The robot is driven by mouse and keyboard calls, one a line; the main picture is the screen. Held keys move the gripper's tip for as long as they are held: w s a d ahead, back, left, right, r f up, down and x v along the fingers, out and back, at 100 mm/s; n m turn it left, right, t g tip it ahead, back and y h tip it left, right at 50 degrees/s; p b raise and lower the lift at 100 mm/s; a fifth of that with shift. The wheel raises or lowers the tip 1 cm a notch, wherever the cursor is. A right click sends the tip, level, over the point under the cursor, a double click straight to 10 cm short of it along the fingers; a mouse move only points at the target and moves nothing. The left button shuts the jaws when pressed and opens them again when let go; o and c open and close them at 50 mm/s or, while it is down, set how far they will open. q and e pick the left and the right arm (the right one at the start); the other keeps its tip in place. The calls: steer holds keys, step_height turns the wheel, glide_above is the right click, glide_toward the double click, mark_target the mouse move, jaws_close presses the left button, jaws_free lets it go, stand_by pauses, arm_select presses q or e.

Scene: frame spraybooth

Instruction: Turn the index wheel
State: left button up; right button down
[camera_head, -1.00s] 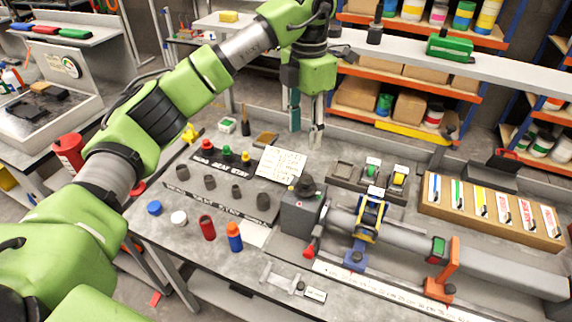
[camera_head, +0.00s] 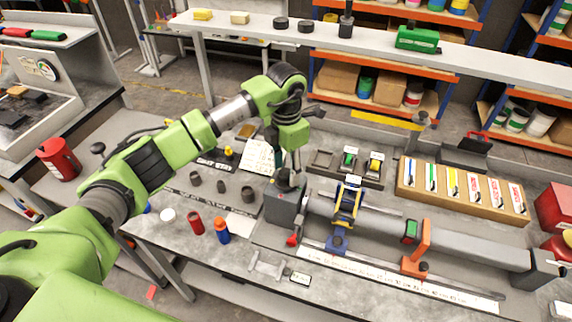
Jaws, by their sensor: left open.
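A grey headstock box (camera_head: 286,206) stands on the bench at the left end of a long grey tube fixture. A dark round wheel-like part (camera_head: 285,184) sits on top of the box; I take it for the index wheel. A red knob (camera_head: 292,240) shows low on the box's front. My left gripper (camera_head: 289,168) points down just above the dark part, with its fingers open. The fingers partly hide the part, and I cannot tell whether they touch it. My right gripper is not in view.
A blue-and-yellow clamp ring (camera_head: 347,203) and an orange bracket (camera_head: 417,250) stand along the tube. A box of cards (camera_head: 465,190) lies at right. A long shelf (camera_head: 480,62) crosses behind.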

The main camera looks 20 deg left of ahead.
arm_select(q)
steer(key=c, duration=1.1)
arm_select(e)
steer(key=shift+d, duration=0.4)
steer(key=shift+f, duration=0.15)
arm_select(q)
steer(key=n+b, duration=0.3)
steer(key=shift+f, duration=0.15)
steer(key=n+b, duration=0.3)
steer(key=n, duration=0.1)
steer(key=shift+w+n, duration=0.1)
steer(key=shift+n, duration=0.2)
steer(key=n+b, duration=0.3)
steer(key=n, duration=0.3)
steer(key=n+b, duration=0.2)
steer(key=n, duration=0.1)
steer(key=shift+r+n, duration=0.2)
steer(key=shift+n, duration=0.1)
steer(key=shift+r+n+b, duration=0.1)
steer(key=shift+n+b, duration=0.35)
steer(key=shift+n, duration=0.85)
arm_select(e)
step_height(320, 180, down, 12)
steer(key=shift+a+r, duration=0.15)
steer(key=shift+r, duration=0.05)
